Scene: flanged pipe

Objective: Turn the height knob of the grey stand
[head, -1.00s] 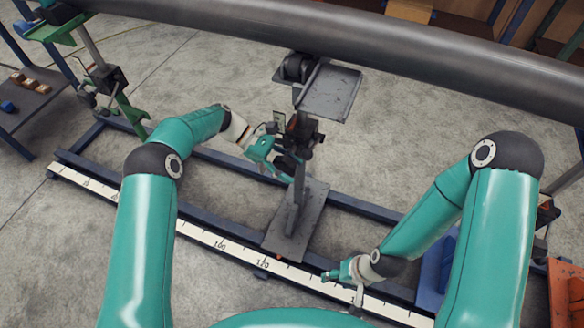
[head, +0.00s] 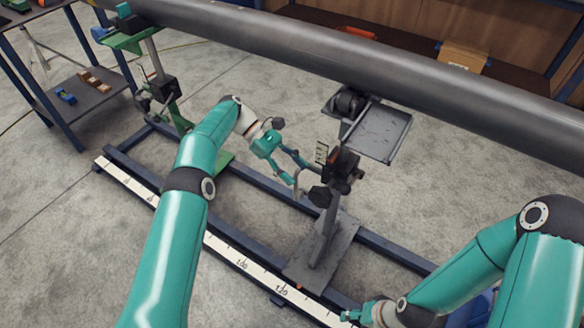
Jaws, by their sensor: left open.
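The grey stand (head: 325,238) stands upright on the rail, with a flat grey plate at its foot and a roller and tray at its top under the pipe. A dark clamp block (head: 342,168) sits on its post. A black knob (head: 319,196), which looks like the height knob, sticks out on the left of the post. My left gripper (head: 302,180) is open and empty just left of the block and knob, its fingers pointing at them. I cannot tell whether a fingertip touches the knob. My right gripper (head: 348,316) is low near the rail's front edge; its jaws are too small to read.
The long dark pipe (head: 330,55) runs across above the stand. A green stand (head: 165,95) holds its left part. The blue rail frame with a white scale (head: 225,252) lies on the floor. A shelf table (head: 90,100) is at the left. A grey tray (head: 380,132) juts right.

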